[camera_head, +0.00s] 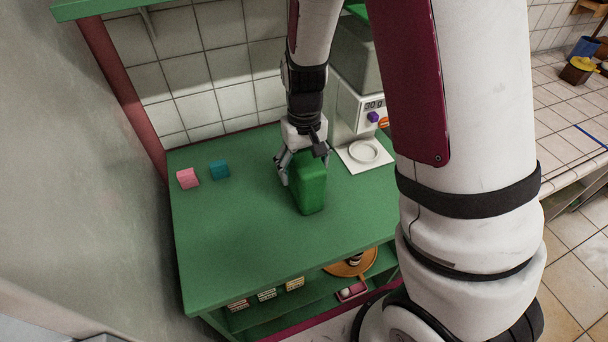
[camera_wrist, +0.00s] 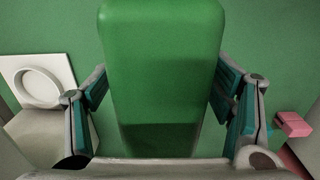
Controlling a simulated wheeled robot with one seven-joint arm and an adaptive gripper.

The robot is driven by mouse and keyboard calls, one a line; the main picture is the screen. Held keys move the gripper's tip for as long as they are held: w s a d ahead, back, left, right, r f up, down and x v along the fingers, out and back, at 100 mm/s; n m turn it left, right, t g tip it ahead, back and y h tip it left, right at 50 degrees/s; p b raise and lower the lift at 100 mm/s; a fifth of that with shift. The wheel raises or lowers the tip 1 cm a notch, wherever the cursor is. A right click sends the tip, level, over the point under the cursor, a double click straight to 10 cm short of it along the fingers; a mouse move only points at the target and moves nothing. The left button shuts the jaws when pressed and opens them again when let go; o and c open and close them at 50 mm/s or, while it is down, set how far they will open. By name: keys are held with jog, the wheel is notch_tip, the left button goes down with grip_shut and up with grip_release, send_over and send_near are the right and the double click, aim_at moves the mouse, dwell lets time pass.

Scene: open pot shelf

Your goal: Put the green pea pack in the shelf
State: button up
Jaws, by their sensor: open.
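The green pea pack (camera_head: 310,186) stands upright on the green counter top (camera_head: 240,245). My gripper (camera_head: 299,175) is at the pack from behind, with its fingers around it. In the wrist view the pack (camera_wrist: 161,70) fills the middle between the two open fingers of my gripper (camera_wrist: 160,100). A narrow gap shows between the pack and the fingers on each side. The open shelf (camera_head: 285,305) lies below the counter top at the front, partly hidden by the top and my arm.
A pink block (camera_head: 187,178) and a blue block (camera_head: 219,169) sit on the counter at the left. A white scale (camera_head: 362,152) stands behind the pack on the right. The shelf below holds several small boxes, an orange round thing (camera_head: 352,264) and a pink tray (camera_head: 352,291). The counter's front left is clear.

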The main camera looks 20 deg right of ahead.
aim_at(305, 155)
grip_shut()
jog(key=shift+r, duration=0.1)
jog(key=shift+w+r, duration=0.1)
jog(key=shift+r, duration=0.7)
jog(key=shift+s+r, duration=0.2)
jog(key=shift+r, duration=0.3)
jog(key=shift+s+r, duration=0.2)
jog(key=shift+r, duration=0.3)
jog(key=s+r+p, duration=0.1)
jog(key=s+p, duration=0.2)
jog(key=s, duration=1)
jog(key=shift+s+r+p, duration=0.25)
jog(key=shift+s+p, duration=0.05)
jog(key=shift+p, duration=0.05)
jog(key=s+p, duration=0.1)
jog(key=p, duration=0.2)
jog(key=shift+s+d, duration=0.1)
jog(key=shift+s, duration=0.3)
